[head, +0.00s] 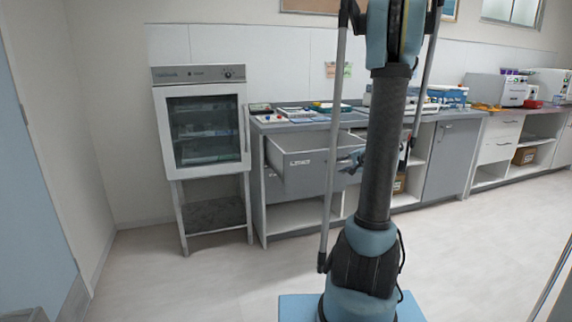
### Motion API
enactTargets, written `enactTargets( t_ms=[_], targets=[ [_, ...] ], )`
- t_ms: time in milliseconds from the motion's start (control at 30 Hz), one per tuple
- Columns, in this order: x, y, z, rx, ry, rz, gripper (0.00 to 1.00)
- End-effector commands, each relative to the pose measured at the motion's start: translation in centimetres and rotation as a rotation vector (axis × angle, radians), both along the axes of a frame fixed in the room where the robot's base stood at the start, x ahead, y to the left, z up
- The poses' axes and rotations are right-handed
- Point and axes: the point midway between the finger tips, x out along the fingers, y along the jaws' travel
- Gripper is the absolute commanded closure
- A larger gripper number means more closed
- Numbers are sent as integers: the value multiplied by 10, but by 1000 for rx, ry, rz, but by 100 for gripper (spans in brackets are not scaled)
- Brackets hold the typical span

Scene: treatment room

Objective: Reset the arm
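My arm (374,150) rises from its blue base plate through the middle of the head view, and its upper part runs out of the top of the picture. Small blue and dark parts, apparently of my wrist and gripper (352,160), show behind the arm column, close to the right side of an open drawer. The column hides most of them. I cannot tell whether the fingers are open or shut, or whether they touch the drawer.
The grey drawer (300,160) stands pulled out from the counter (290,122), which bears several trays and boxes. A white glass-door cabinet (203,125) stands to its left on a stand. More counters (500,150) line the right. The floor (180,285) in front is clear.

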Motion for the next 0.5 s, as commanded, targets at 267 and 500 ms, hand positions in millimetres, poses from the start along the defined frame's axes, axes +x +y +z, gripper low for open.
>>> enactTargets(
  t_ms=[267, 500],
  targets=[
    [-60, 52, 6, -162, 88, 147, 71],
    [-118, 83, 3, -304, 166, 269, 71]
  ],
)
